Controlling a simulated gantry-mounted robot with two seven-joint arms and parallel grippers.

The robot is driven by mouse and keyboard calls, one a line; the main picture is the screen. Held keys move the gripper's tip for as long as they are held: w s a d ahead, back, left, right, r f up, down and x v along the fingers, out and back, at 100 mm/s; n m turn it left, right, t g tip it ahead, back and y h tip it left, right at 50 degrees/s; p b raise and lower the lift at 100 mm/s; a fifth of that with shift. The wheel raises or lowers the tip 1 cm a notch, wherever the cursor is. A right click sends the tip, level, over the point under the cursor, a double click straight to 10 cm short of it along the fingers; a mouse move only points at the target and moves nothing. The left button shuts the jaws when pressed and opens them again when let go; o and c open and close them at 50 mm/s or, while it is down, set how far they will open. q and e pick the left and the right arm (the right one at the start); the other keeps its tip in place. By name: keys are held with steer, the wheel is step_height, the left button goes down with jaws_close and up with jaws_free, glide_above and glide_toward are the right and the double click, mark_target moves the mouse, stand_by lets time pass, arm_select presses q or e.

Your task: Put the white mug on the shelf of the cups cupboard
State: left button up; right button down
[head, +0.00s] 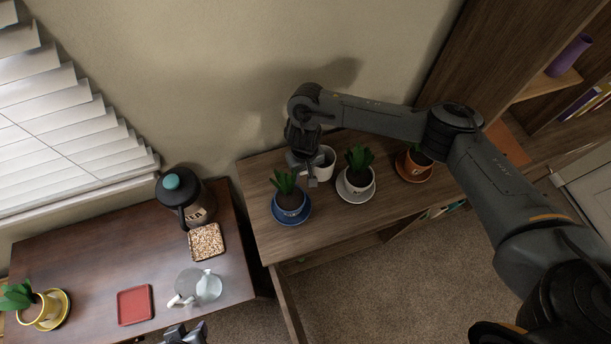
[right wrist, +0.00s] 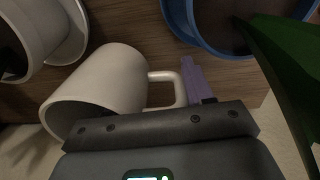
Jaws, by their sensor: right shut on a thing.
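The white mug (head: 321,162) is at the back of the wooden cabinet top, behind the blue and white plant saucers. My right gripper (head: 312,178) is at it, shut on its handle. In the right wrist view, the mug (right wrist: 105,88) has its mouth towards the lower left, and a purple fingertip (right wrist: 190,80) shows beside the handle; the other finger is hidden. I cannot tell whether the mug touches the top. My left gripper (head: 187,334) is partly in view at the bottom edge, its opening unclear. Below the cabinet top (head: 345,222) a door (head: 287,305) stands open; no label shows.
Potted plants stand on a blue saucer (head: 291,217), a white saucer (head: 355,194) and an orange saucer (head: 413,171), close to my right arm. A bookcase (head: 540,95) rises at right. The left desk holds a dark flask (head: 193,205), a seed tray (head: 207,243) and a glass jug (head: 207,286).

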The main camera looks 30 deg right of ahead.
mark_target(305, 173)
step_height(305, 173, down, 3)
steer(key=shift+f+b, duration=0.15)
steer(key=shift+b, duration=0.6)
steer(key=shift+f, duration=0.1)
steer(key=c, duration=0.7)
jaws_free()
